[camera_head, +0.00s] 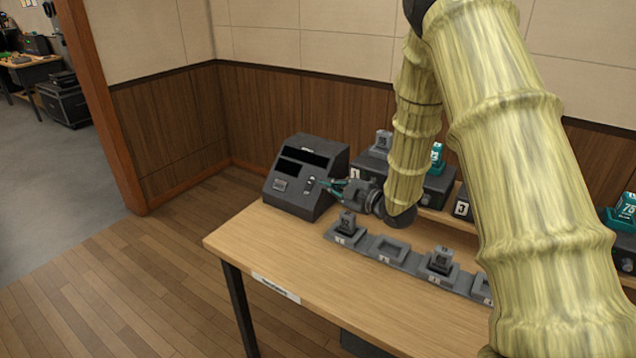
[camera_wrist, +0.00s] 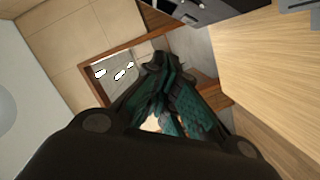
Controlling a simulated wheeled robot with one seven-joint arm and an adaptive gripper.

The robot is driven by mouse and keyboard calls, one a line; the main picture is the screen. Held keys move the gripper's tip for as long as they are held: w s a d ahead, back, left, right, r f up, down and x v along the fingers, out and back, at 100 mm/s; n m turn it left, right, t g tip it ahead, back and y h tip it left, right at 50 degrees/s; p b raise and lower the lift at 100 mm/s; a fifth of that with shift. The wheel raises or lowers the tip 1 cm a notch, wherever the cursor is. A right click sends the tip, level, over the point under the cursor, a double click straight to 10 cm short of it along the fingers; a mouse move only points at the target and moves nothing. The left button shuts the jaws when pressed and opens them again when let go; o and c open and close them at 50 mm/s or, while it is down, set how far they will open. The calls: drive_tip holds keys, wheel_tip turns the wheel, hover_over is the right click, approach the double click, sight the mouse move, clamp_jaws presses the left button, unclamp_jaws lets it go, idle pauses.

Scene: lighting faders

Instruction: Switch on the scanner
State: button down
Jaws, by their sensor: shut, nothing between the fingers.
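A dark grey console with a sloped face (camera_head: 290,190), which looks like the scanner, stands at the table's left end. Its face has dark display strips, a light grey plate and a column of small switches (camera_head: 309,184). The switch positions are too small to read. My gripper (camera_head: 321,182), with teal fingers, is shut and empty at the right side of the console's face, close to the switches. I cannot tell whether it touches them. In the wrist view the closed fingertips (camera_wrist: 155,58) point toward the room, and part of a dark unit (camera_wrist: 185,12) shows at the top edge.
A row of grey trays (camera_head: 390,250), some holding small dark numbered devices (camera_head: 441,260), lies along the wooden table (camera_head: 290,243). Behind it, dark docks hold grey and teal devices (camera_head: 437,156). My arm hides part of the table's right side. The table's front left is clear.

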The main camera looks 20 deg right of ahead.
sight(309, 185)
drive_tip(key=shift+g, duration=0.3)
drive_tip(key=w+a+f, duration=0.1)
drive_tip(key=w, duration=0.3)
drive_tip(key=w+a+f+p, duration=0.1)
drive_tip(key=w+f, duration=0.1)
drive_tip(key=w, duration=0.1)
drive_tip(key=w+a+f+p, duration=0.1)
drive_tip(key=w, duration=0.3)
drive_tip(key=shift+w+a+f, duration=0.2)
drive_tip(key=shift+w+f, duration=0.1)
drive_tip(key=shift+w+d+f+p, duration=0.2)
drive_tip(key=shift+d+p, duration=0.15)
drive_tip(key=shift+d, duration=0.15)
drive_tip(key=shift+w+d+f, duration=0.15)
drive_tip(key=shift+d+f, duration=0.05)
drive_tip(key=shift+f, duration=0.15)
